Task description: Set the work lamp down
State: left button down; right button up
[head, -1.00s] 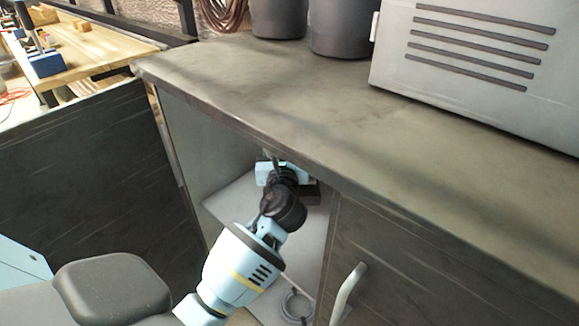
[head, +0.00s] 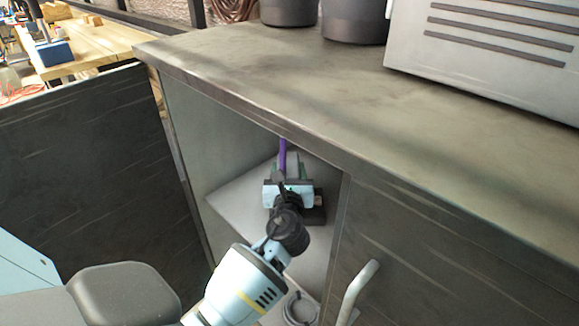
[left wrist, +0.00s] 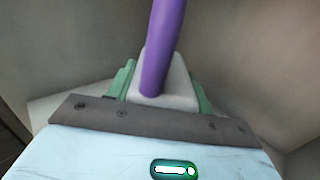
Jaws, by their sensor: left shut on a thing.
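The work lamp shows as a purple stem (head: 283,154) inside the open cabinet, under the worktop. In the left wrist view the purple stem (left wrist: 163,45) rises from a pale grey block, with a green finger on either side. My left gripper (head: 286,168) is shut on the lamp, over the cabinet's inner shelf (head: 237,204). The lamp's top is out of view. Its underside is hidden by my gripper, so I cannot tell whether it touches the shelf.
A dark block (head: 317,212) is on the shelf, right of my gripper. A coiled cable (head: 300,308) lies lower down. The worktop (head: 250,70) overhangs the opening; the open door (head: 85,175) stands left, a closed door with a handle (head: 357,290) right.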

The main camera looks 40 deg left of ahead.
pick_arm(q)
jog(key=shift+r, duration=0.35)
jog(key=shift+f, duration=0.15)
jog(key=c, duration=0.9)
grip_release()
jog(key=shift+f, duration=0.2)
jog(key=o, duration=0.3)
jog(key=shift+r, duration=0.15)
